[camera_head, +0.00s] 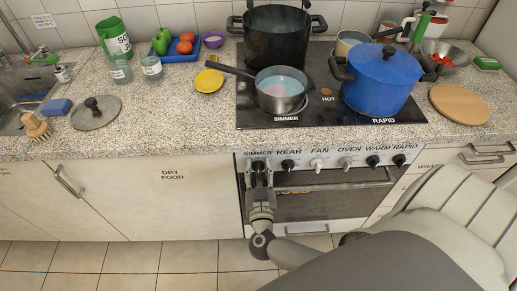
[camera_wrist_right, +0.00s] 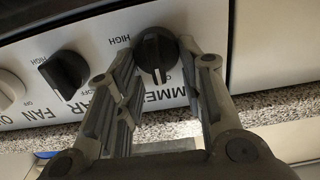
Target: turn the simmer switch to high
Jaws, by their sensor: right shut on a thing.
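The simmer switch (camera_head: 258,165) is a black knob at the left end of the stove's white front panel, under the word SIMMER. In the right wrist view the simmer switch (camera_wrist_right: 154,50) has a ridge running roughly up and down. A HIGH label lies to its left there, and a partly hidden label below it. My right gripper (camera_head: 260,177) is shut on the simmer switch, and its fingers (camera_wrist_right: 157,60) lie on both sides of the knob. The fingers hide part of the panel lettering. My left gripper is not in view.
Other knobs, including the rear knob (camera_head: 288,165) and the fan knob (camera_head: 317,164), sit to the right. The oven handle (camera_head: 330,187) runs below the panel. A steel pan (camera_head: 281,98) and a blue pot (camera_head: 383,85) stand on the hob above. The left counter front is clear.

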